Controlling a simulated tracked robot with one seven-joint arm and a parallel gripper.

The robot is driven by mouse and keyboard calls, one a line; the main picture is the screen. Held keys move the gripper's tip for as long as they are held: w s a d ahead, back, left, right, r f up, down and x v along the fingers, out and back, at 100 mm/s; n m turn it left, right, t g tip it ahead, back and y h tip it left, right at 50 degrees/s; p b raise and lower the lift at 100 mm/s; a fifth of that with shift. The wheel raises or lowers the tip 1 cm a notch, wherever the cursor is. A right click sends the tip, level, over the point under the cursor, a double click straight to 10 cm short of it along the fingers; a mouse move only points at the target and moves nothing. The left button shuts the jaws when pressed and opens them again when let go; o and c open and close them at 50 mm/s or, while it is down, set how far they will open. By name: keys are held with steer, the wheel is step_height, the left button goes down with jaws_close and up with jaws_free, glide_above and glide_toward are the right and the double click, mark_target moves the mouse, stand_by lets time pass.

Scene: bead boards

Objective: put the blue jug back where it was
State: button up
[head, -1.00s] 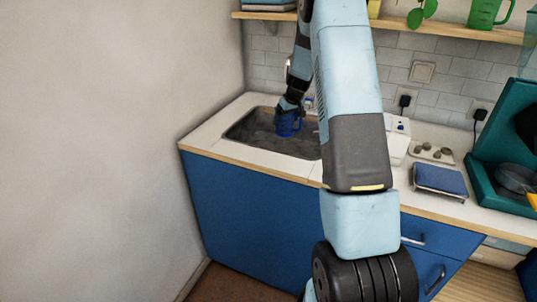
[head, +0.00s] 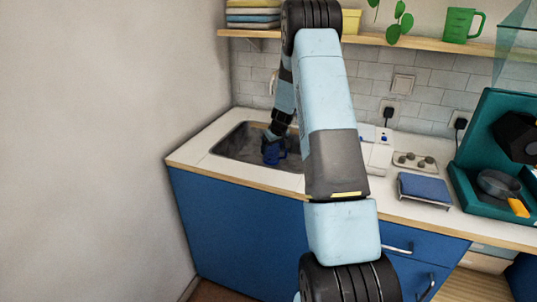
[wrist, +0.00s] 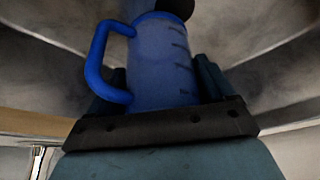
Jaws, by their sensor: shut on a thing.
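The blue jug (head: 272,154) is in the sink (head: 228,143) area in the head view, under my gripper (head: 271,137). My gripper is shut on the jug. In the wrist view the jug (wrist: 165,65) fills the middle between my two fingers (wrist: 154,85), with its handle to the left and measuring marks on its side. The sink's grey basin surrounds it in both views. Whether the jug touches the basin floor I cannot tell. My arm hides the right end of the sink in the head view.
A green jug (head: 461,26) stands on the wooden shelf (head: 400,44) with a plant and folded cloths. On the counter to the right are a blue-topped scale (head: 424,187), a tray (head: 415,163) of small round things and a teal stand (head: 465,190) with a pan. A wall rises at left.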

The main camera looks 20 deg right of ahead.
step_height(320, 180, down, 2)
steer(key=shift+f, duration=0.25)
steer(key=o, duration=1.3)
steer(key=a+v, duration=0.1)
steer(key=v, duration=1)
steer(key=s+a+r, duration=0.6)
steer(key=s+r, duration=0.2)
steer(key=r, duration=0.3)
steer(key=s+a+r, duration=0.6)
steer(key=s+r, duration=0.3)
steer(key=r, duration=0.1)
steer(key=s+a+r, duration=0.1)
steer(key=s+a, duration=0.1)
steer(key=s, duration=0.6)
steer(key=s+a+r+m, duration=0.1)
steer(key=s+a+r, duration=0.1)
steer(key=s, duration=0.7)
steer(key=s+a+r+t, duration=0.1)
steer(key=s+a, duration=0.2)
steer(key=s, duration=0.6)
steer(key=shift+s+a+r+m+h, duration=0.25)
steer(key=shift+a+r+m+h, duration=0.05)
steer(key=shift+r+m, duration=0.1)
